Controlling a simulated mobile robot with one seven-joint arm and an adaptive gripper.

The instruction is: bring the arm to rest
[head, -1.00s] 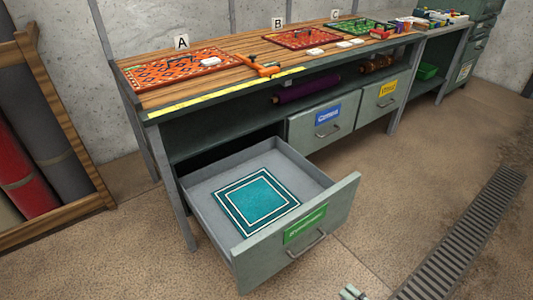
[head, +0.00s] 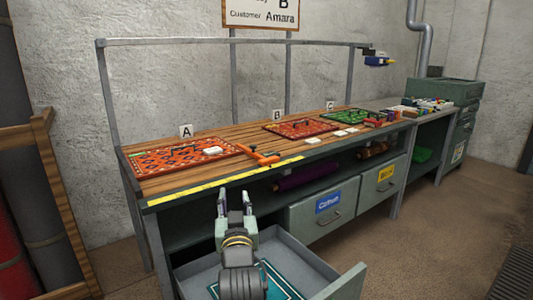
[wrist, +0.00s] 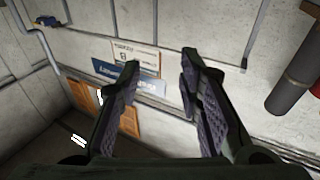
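My gripper (head: 234,198) points upward in the head view, in front of the workbench and above the pulled-out drawer (head: 350,283). In the wrist view its two dark ridged fingers (wrist: 160,68) stand well apart with nothing between them, facing a wall with signs. My forearm hides much of the drawer. A teal rug with a white border (head: 281,282) shows in part inside the drawer.
The workbench (head: 165,184) carries rugs marked A (head: 180,154), B (head: 298,128) and C (head: 345,116). An orange-handled tool (head: 262,157) lies beside rug A. Two shut drawers sit under the bench. A wooden rack (head: 60,215) stands at left.

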